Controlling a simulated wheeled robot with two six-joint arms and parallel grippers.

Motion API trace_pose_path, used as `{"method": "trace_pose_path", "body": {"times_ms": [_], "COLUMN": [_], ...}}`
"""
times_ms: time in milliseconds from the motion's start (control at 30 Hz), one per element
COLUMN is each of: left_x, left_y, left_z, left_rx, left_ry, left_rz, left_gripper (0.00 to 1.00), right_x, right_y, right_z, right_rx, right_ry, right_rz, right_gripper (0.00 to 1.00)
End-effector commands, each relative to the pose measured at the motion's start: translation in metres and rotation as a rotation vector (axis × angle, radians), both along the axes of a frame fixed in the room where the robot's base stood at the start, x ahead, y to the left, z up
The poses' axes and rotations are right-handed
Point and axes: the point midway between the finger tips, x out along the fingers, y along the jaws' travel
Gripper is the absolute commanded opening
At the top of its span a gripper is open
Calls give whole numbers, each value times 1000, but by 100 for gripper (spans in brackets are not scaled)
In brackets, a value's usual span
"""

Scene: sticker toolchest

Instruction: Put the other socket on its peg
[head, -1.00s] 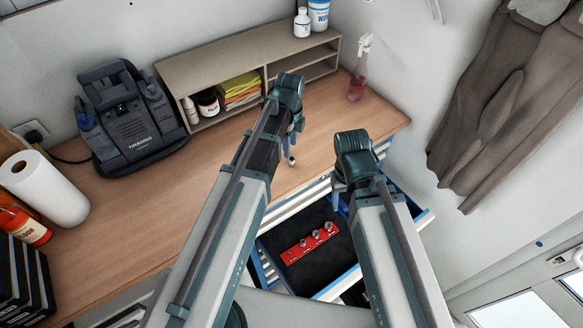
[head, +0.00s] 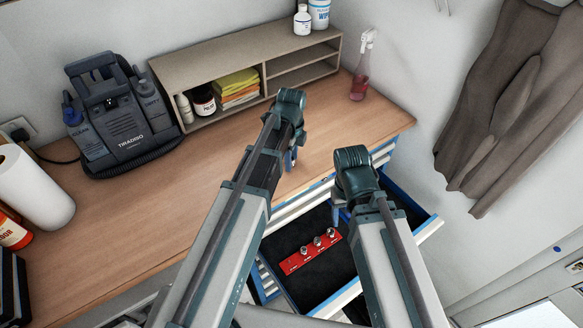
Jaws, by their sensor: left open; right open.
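A red rail (head: 294,262) lies on the dark liner of the open drawer (head: 284,243). Three small silver sockets or pegs stand in a row on it: one near the middle (head: 304,251), one right of it (head: 317,242), and one at the right end (head: 331,233). I cannot tell bare pegs from sockets at this size. No loose socket shows clearly. My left gripper (head: 290,161) points down over the worktop's front edge, behind the drawer, open, its fingers partly hidden by its arm. My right gripper (head: 340,213) is open above the drawer's right part, right of the rail, mostly hidden by its wrist.
The wooden worktop (head: 150,225) is clear in its middle. A shelf unit (head: 208,60) holds cloths and bottles at the back. A red spray bottle (head: 360,75) stands at the right rear. A dark machine (head: 120,120) stands at the left. Grey trousers (head: 510,100) hang at right.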

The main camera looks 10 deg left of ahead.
Motion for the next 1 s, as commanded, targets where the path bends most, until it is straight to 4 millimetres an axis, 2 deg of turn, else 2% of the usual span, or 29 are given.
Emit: {"method": "trace_pose_path", "body": {"times_ms": [33, 267, 567, 1000], "left_x": [0, 0, 0, 0], "left_y": [0, 0, 0, 0], "left_z": [-5, -3, -3, -2], "left_rx": [0, 0, 0, 0], "left_ry": [0, 0, 0, 0], "left_rz": [0, 0, 0, 0], "left_gripper": [54, 54, 1, 0], "right_x": [0, 0, 0, 0], "right_y": [0, 0, 0, 0], "right_z": [-6, -3, -3, -2], "right_rx": [0, 0, 0, 0], "right_ry": [0, 0, 0, 0], "right_rz": [1, 2, 2, 1], "right_gripper": [61, 61, 61, 61]}}
